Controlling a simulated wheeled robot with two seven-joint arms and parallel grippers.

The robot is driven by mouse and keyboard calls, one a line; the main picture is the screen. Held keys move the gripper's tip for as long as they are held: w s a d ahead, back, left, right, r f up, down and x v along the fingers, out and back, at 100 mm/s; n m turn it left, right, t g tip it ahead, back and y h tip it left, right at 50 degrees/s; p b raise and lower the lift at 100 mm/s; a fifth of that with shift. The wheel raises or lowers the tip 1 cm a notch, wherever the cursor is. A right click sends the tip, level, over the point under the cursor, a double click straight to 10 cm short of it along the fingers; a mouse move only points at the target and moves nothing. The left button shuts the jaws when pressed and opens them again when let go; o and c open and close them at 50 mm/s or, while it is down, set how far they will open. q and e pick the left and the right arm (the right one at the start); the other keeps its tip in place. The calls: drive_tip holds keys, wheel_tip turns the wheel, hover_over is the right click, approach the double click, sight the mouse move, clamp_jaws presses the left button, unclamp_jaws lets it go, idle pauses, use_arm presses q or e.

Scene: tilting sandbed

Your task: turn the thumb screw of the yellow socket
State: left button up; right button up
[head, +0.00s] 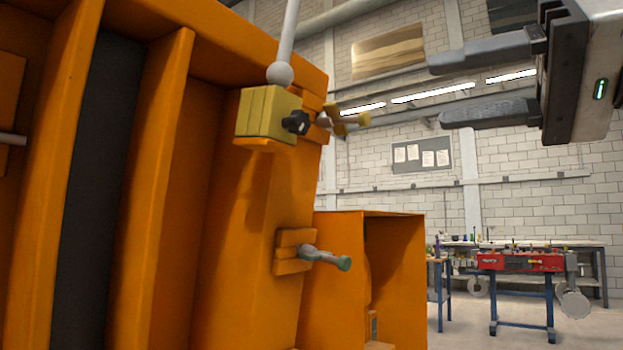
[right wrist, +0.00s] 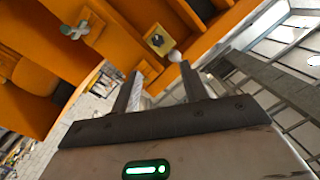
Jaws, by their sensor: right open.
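The yellow socket (head: 257,114) is a block on the upper part of the orange frame. Its dark thumb screw (head: 296,122) sticks out of the right side. A grey rod (head: 288,40) with a ball end meets the socket's top. My right gripper (head: 440,90) is open and empty, to the right of the screw and clearly apart from it. In the right wrist view the socket (right wrist: 161,41) and its dark screw (right wrist: 156,41) show small beyond the open fingers (right wrist: 161,71). The rod's ball (right wrist: 175,56) shows close by. My left gripper is not in view.
A yellow-ended handle (head: 351,120) projects just right of the screw. An orange box (head: 395,270) stands behind. A red-topped workbench (head: 520,262) is far off. The space between gripper and socket looks free.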

approach(304, 123)
drive_tip(key=x, duration=0.9)
drive_tip(key=shift+p, duration=0.3)
drive_tip(key=c, duration=0.9)
